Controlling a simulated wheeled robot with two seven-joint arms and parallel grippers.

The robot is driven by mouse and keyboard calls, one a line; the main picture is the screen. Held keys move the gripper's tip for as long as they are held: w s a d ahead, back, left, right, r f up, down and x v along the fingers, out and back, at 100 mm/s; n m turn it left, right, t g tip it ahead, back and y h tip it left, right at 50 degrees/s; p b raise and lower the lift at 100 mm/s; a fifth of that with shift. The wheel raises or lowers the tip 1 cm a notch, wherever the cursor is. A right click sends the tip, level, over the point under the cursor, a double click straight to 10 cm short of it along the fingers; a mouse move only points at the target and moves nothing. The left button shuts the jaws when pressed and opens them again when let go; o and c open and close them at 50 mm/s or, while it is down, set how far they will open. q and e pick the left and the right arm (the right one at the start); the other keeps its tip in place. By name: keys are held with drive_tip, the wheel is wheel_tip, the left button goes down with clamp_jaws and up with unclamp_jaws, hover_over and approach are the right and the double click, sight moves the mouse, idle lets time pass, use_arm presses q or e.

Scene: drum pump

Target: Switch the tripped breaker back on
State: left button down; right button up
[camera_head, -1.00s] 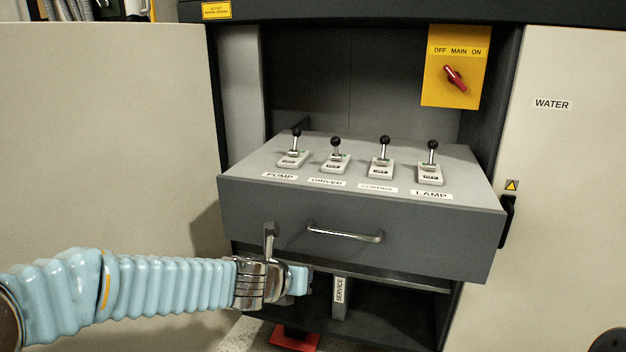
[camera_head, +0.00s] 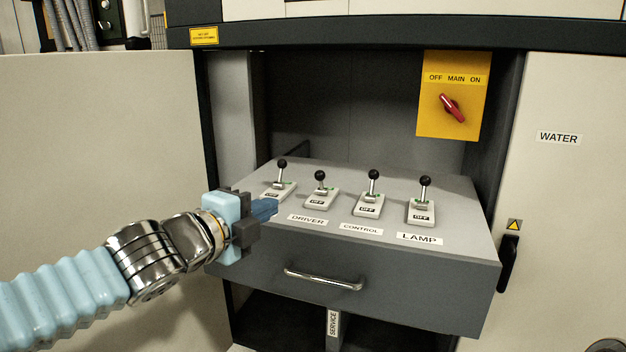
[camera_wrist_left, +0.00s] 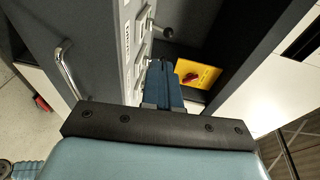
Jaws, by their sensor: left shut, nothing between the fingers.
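Four breakers stand in a row on the grey drawer's top: pump (camera_head: 283,178), driver (camera_head: 320,190), control (camera_head: 370,195) and lamp (camera_head: 423,203). Each has a black-knobbed lever and a plate reading OFF. The driver knob sits lower than its neighbours, its lever leaning differently. My left gripper (camera_head: 265,209) is shut and empty, at the drawer top's front left, just in front of the pump breaker and hiding its name label. In the wrist view its blue fingers (camera_wrist_left: 162,85) point along the row of breakers. Contact cannot be told. My right gripper is out of view.
The drawer (camera_head: 390,288) is pulled out, with a metal handle (camera_head: 323,280). A yellow main switch panel (camera_head: 455,72) with a red handle hangs at the back right. Light cabinet doors stand left and right (camera_head: 570,220). Space above the breakers is clear.

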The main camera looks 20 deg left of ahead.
use_arm(q)
drive_tip(key=shift+w, duration=0.1)
drive_tip(key=b, duration=0.4)
approach(321, 183)
drive_tip(key=shift+w+d+f, duration=0.1)
drive_tip(key=shift+w+f, duration=0.4)
drive_tip(key=shift+w, duration=0.25)
drive_tip(key=shift+w+d+r+p, duration=0.2)
drive_tip(key=shift+w+r, duration=0.1)
drive_tip(key=shift+w, duration=0.25)
drive_tip(key=shift+w+d+r+p, duration=0.15)
drive_tip(key=shift+w+r, duration=0.1)
drive_tip(key=shift+w, duration=0.3)
drive_tip(key=shift+w+d+r, duration=0.1)
drive_tip(key=shift+w, duration=0.5)
